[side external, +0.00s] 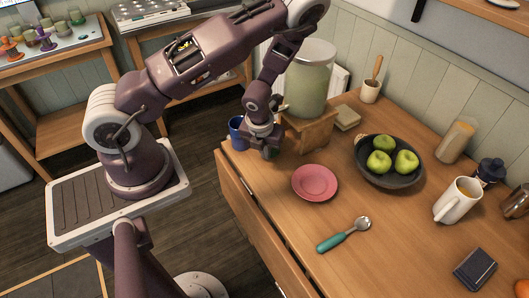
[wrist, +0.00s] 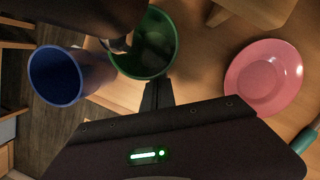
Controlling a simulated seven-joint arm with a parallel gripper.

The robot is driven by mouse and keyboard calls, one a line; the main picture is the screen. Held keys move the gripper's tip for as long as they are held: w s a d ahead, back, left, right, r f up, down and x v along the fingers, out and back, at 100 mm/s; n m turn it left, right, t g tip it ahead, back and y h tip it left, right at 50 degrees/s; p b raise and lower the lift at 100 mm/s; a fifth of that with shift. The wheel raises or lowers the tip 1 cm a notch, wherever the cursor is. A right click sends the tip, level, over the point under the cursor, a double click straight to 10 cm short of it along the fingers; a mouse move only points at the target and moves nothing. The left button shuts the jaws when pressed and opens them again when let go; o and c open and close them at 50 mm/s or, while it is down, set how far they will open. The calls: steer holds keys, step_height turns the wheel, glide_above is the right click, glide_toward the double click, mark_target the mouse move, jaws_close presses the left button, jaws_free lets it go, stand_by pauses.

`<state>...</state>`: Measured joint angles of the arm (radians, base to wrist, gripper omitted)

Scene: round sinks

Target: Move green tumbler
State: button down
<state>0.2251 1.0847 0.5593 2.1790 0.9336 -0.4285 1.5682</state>
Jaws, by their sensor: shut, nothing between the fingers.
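The green tumbler (wrist: 158,55) stands open end up in the wrist view, at the top centre. A dark spout-like part overlaps its left rim. In the side view I cannot make the tumbler out; my gripper seems to cover it. My gripper (side external: 266,152) is low over the table's left corner, in front of the wooden stand. In the wrist view its fingers (wrist: 157,93) are shut and empty, pointing at the tumbler's near rim. I cannot tell whether they touch it.
A blue cup (wrist: 56,76) stands close left of the tumbler, near the table edge. A pink plate (side external: 315,182) lies to the right. A glass dispenser (side external: 308,82) sits on a wooden stand (side external: 312,130) behind. A black bowl of apples (side external: 390,178) and a spoon (side external: 344,237) lie farther right.

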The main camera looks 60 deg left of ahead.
steer(key=s+d, duration=0.2)
steer(key=s, duration=0.1)
steer(key=shift+s+d+r, duration=0.15)
steer(key=shift+d+r, duration=0.2)
steer(key=shift+r, duration=0.05)
step_height(320, 180, up, 26)
steer(key=s+d+n+t, duration=0.2)
steer(key=n+t, duration=0.1)
steer(key=n, duration=1.4)
steer(key=s+d+r+n+h, duration=0.1)
steer(key=s+d+r+n, duration=0.5)
steer(key=s+r+n, duration=0.3)
steer(key=s+n, duration=0.2)
steer(key=s, duration=0.1)
steer(key=shift+d+h, duration=0.4)
